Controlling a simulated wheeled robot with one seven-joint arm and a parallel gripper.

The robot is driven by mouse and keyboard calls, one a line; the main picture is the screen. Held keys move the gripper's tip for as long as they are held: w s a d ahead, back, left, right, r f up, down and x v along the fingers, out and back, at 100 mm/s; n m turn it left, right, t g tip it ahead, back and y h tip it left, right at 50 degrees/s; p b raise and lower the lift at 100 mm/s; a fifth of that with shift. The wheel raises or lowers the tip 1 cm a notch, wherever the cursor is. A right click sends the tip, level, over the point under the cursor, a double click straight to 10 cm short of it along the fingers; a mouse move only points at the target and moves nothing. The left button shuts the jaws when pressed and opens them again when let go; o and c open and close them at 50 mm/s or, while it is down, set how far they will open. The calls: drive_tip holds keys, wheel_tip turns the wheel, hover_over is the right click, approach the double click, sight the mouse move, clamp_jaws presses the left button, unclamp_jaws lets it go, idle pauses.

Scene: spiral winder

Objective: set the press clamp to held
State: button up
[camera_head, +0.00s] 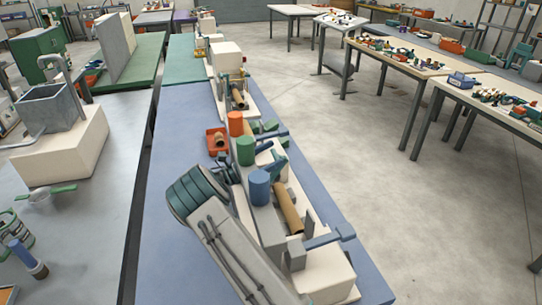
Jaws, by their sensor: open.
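The winder (315,245) stands on the blue table, with a cream base and a brown tube (288,208) lying along it. A blue angled lever (273,163) sits beside the upper end of the tube and looks like the press clamp's handle. I cannot tell which setting it is in. Orange (235,123), green (245,151) and blue (259,187) cylinders stand in a row to the left of the tube.
A small orange tray (217,140) lies on the blue table (165,265). The floor to the right (420,225) is clear.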

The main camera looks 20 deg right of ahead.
drive_tip(key=b+v, duration=0.3)
drive_tip(key=v, duration=1)
drive_tip(key=shift+a+b, duration=0.25)
drive_tip(key=shift+b, duration=0.05)
